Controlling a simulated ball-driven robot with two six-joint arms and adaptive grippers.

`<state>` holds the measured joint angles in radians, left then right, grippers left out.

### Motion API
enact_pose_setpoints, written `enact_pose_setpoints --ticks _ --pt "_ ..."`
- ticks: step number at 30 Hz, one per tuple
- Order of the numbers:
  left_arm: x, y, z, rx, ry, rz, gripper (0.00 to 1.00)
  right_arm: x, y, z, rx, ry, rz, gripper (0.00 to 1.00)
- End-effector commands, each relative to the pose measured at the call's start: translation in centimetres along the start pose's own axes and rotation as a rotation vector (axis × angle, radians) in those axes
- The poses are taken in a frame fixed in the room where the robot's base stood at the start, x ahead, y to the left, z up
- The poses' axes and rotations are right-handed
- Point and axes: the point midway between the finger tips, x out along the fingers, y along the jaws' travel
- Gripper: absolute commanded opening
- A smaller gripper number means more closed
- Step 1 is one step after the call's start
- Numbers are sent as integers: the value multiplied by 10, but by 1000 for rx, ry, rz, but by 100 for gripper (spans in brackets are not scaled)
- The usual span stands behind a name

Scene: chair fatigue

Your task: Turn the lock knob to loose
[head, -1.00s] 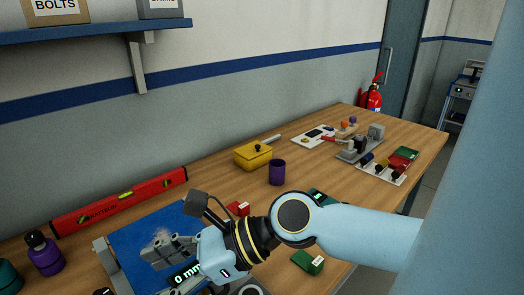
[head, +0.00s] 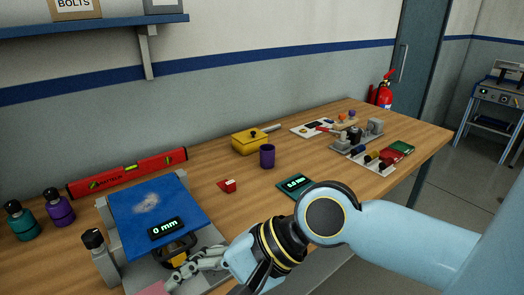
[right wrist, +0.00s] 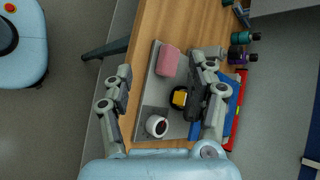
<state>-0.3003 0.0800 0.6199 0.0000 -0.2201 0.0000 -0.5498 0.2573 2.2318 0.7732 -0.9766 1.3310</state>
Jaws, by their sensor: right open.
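A tester with a tilted blue panel (head: 150,207) and a "0 mm" display (head: 167,228) stands on the bench. Below the panel is a yellow and black part (head: 178,249), also in the right wrist view (right wrist: 179,98). That view shows a round whitish knob-like part (right wrist: 157,125) with a dark face and a red mark on the grey base (right wrist: 145,113); I cannot tell its setting. My right gripper (head: 178,277) is at the tester's front. In its wrist view the open fingers (right wrist: 162,76) straddle the base, with nothing held. My left gripper is not in view.
A pink pad (right wrist: 168,60) lies on the base. A black-capped grey post (head: 98,250) stands at the tester's left, near teal (head: 22,222) and purple (head: 58,207) bottles. A red level (head: 128,170) lies behind. A red block (head: 228,185) and purple cup (head: 267,156) stand to the right.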

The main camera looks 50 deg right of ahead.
Motion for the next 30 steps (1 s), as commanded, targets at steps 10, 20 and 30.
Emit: enact_pose_setpoints --ticks 10,20,30 --pt "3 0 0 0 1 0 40 -15 30 -21 -653 131 241 57" --pt "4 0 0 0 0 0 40 -22 41 -35 -866 159 353 57" --pt "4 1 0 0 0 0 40 -22 41 -35 -867 159 354 57"
